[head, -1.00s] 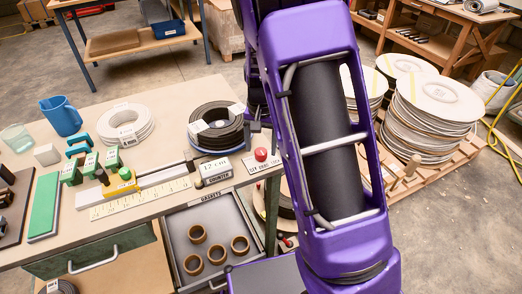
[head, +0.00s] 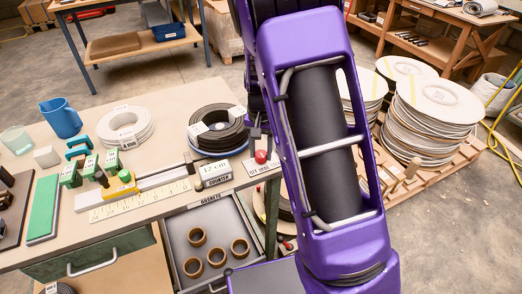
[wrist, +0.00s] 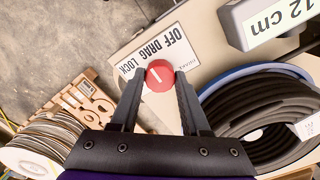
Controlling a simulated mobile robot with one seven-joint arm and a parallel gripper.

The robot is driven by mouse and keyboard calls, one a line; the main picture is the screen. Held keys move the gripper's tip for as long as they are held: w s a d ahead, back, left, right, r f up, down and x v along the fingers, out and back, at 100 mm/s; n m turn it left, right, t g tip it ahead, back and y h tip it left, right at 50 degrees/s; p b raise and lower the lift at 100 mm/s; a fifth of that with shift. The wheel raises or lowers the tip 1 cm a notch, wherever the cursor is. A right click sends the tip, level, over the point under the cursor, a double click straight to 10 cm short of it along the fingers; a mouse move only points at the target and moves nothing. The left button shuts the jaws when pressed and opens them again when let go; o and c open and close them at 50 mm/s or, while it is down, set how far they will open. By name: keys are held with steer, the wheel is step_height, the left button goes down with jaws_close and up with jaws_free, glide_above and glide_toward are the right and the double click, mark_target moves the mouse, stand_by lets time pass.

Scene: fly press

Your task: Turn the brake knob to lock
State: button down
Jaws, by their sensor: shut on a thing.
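The red brake knob (wrist: 159,76) sits between my fingertips in the wrist view, with a white mark on its face. Its label plate (wrist: 165,48) reads OFF, DRAG and LOCK beside it. The mark lies slantwise on the side of the knob nearer the word LOCK; I cannot tell exactly which word it points at. My gripper (wrist: 160,83) is shut on the knob, one finger on each side. In the head view the knob (head: 261,157) shows at the table's right corner, below my gripper (head: 257,140), which is partly hidden by my arm.
A black cable coil (head: 218,142) and the counter reading 12 cm (head: 212,175) stand close to the knob. A yellow slider (head: 120,191) sits on the ruler rail. An open drawer (head: 237,222) of rings is below. Stacked reels (head: 435,115) stand on a pallet at right.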

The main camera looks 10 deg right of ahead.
mark_target(261, 153)
steer(key=shift+n, duration=0.3)
steer(key=n, duration=0.4)
steer(key=shift+n, duration=2.2)
steer(key=shift+c, duration=1.9)
jaws_free()
steer(key=shift+r, duration=0.15)
step_height(261, 153, up, 17)
steer(key=p, duration=0.3)
